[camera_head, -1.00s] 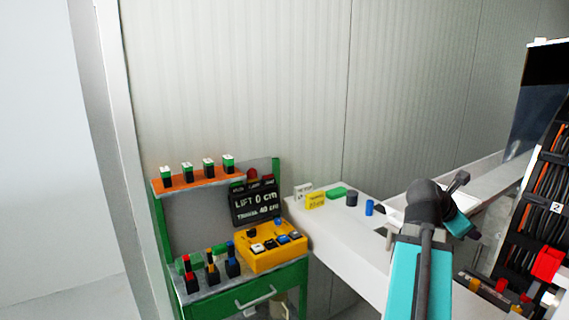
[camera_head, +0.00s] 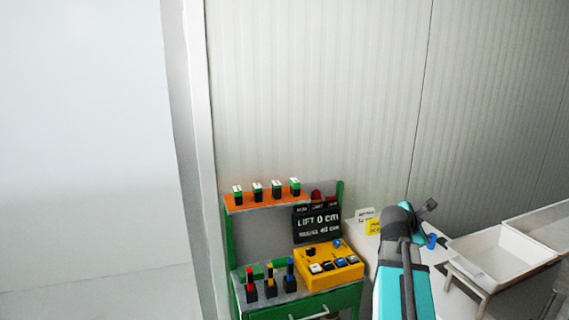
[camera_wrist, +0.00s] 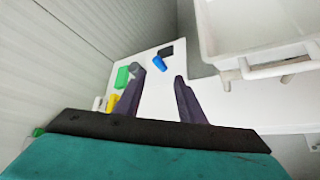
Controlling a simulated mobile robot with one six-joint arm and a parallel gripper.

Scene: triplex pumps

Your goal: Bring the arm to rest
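My arm, teal with dark joints, rises from the bottom right of the head view, bent at its dark wrist. In the wrist view my gripper (camera_wrist: 159,76) shows two dark fingers spread apart, with nothing held between them. Beyond the fingers is a white table top carrying a blue cylinder (camera_wrist: 160,64), a green block (camera_wrist: 122,77), a dark block (camera_wrist: 166,51) and a yellow sign (camera_wrist: 112,102). They appear apart from the fingers. In the head view the arm covers part of the table, and the fingertips cannot be made out.
A green workstation (camera_head: 228,255) stands left of my arm, with a display (camera_head: 318,222), a yellow button box (camera_head: 330,267) and an orange shelf (camera_head: 265,199). A white tray (camera_head: 500,255) is at the right; a white bin (camera_wrist: 260,45) shows in the wrist view. Floor at left is clear.

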